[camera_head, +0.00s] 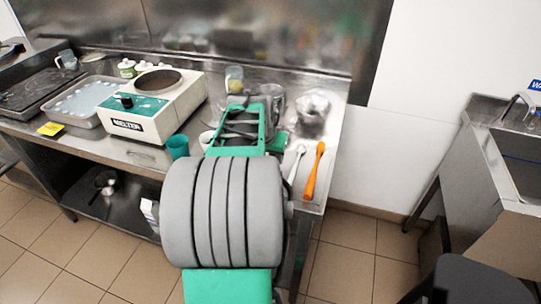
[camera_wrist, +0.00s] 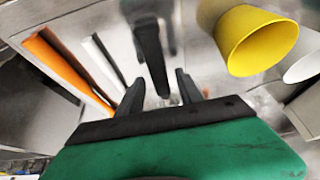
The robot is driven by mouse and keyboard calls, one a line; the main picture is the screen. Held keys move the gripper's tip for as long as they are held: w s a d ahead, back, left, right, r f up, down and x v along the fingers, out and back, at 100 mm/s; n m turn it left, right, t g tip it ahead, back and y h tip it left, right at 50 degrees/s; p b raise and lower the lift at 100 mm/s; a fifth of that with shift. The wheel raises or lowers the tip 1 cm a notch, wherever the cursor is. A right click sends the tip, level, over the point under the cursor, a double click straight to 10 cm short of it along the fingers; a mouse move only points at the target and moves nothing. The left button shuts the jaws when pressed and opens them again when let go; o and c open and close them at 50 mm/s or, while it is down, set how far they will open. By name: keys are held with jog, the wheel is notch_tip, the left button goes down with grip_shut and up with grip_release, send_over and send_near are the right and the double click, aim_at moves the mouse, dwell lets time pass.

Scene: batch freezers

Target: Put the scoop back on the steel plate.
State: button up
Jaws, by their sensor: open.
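My gripper (camera_wrist: 160,82) is open, its two dark fingers apart at the bottom middle of the wrist view. A dark, handle-like bar (camera_wrist: 148,45) lies beyond and between the fingertips and looks like the scoop's handle. Its far end is blurred, and I cannot tell whether a finger touches it. In the head view my own arm hides the gripper and this bar. A steel plate (camera_head: 310,208) lies at the counter's right end, under a white spoon (camera_head: 297,163) and an orange spatula (camera_head: 314,170). Both utensils also show at the left of the wrist view.
A yellow cup (camera_wrist: 236,48) is close to the right of my gripper, with a white cup (camera_wrist: 305,66) beside it. A shiny metal vessel (camera_head: 311,115) stands behind the utensils. The melter (camera_head: 150,105) and a teal cup (camera_head: 177,147) are on the left. A sink (camera_head: 515,155) is at right.

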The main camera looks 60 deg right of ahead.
jog(key=w+v, duration=0.1)
jog(key=v, duration=1.1)
jog(key=w+a+f+n+t+y, duration=0.15)
jog(key=w+a+n, duration=0.35)
jog(key=a, duration=0.5)
jog(key=w+a+f+n+t+y, duration=0.1)
jog(key=w+a+f+n, duration=0.15)
jog(key=w+a, duration=0.55)
jog(key=s+a+f+n+y, duration=0.1)
jog(key=a+n, duration=0.3)
jog(key=a, duration=0.6)
jog(key=s+a+f+n+y, duration=0.1)
jog(key=a+f+n, duration=0.3)
jog(key=a, duration=0.7)
jog(key=shift+s+a+f+n, duration=0.25)
jog(key=shift+s+a+n, duration=0.05)
jog(key=shift+s+n, duration=0.15)
